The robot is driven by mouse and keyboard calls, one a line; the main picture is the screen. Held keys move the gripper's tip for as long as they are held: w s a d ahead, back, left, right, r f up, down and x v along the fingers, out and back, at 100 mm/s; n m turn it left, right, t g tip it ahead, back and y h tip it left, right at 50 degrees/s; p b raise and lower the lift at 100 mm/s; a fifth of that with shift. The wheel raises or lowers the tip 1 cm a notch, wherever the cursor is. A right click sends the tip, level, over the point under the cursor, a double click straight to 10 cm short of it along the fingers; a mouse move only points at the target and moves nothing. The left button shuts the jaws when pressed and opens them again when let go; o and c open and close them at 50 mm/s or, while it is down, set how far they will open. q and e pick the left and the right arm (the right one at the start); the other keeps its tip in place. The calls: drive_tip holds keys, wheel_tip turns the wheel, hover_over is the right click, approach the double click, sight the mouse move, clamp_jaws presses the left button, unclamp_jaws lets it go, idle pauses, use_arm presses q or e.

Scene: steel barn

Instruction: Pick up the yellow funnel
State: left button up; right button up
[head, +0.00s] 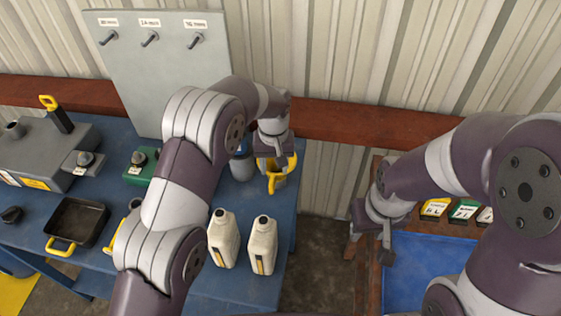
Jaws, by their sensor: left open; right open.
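A yellow object, which looks like the yellow funnel (281,178), is at the back right corner of the blue table in the head view. My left gripper (273,165) is directly over it and hides much of it. The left gripper is open, with its fingers pointing down at the yellow rim. I cannot tell whether the fingers touch it. My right gripper (377,240) is open and empty, near the left edge of the wooden table on the right.
A grey container (243,166) stands just left of the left gripper. Two cream bottles (223,240) (262,246) stand at the front right of the blue table (205,288). A grey panel with hooks (165,75) stands behind. A blue tray (425,268) lies at right. A floor gap separates the tables.

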sight(272, 187)
use_arm(q)
drive_tip(key=f+p, duration=0.1)
drive_tip(key=f, duration=0.1)
drive_tip(key=f+p, duration=0.2)
drive_tip(key=f, duration=0.1)
drive_tip(key=f+p, duration=0.1)
drive_tip(key=f, duration=0.2)
drive_tip(key=shift+a+p, duration=0.25)
drive_tip(key=shift+p, duration=0.1)
drive_tip(key=shift+s+a+f+p, duration=0.15)
drive_tip(key=shift+f+p, duration=0.1)
drive_tip(key=shift+f, duration=0.4)
drive_tip(key=shift+s+f+p, duration=0.1)
drive_tip(key=shift+f+p, duration=0.1)
drive_tip(key=shift+f, duration=0.4)
drive_tip(key=shift+s+a+f, duration=0.1)
drive_tip(key=shift+a+f, duration=0.2)
drive_tip(key=shift+w+d+f, duration=0.1)
drive_tip(key=shift+w+d, duration=0.1)
drive_tip(key=shift+d, duration=0.1)
clamp_jaws()
use_arm(e)
wheel_tip(272, 187, up, 6)
drive_tip(key=s+a, duration=0.1)
drive_tip(key=shift+a+r, duration=0.2)
drive_tip(key=shift+r, duration=0.05)
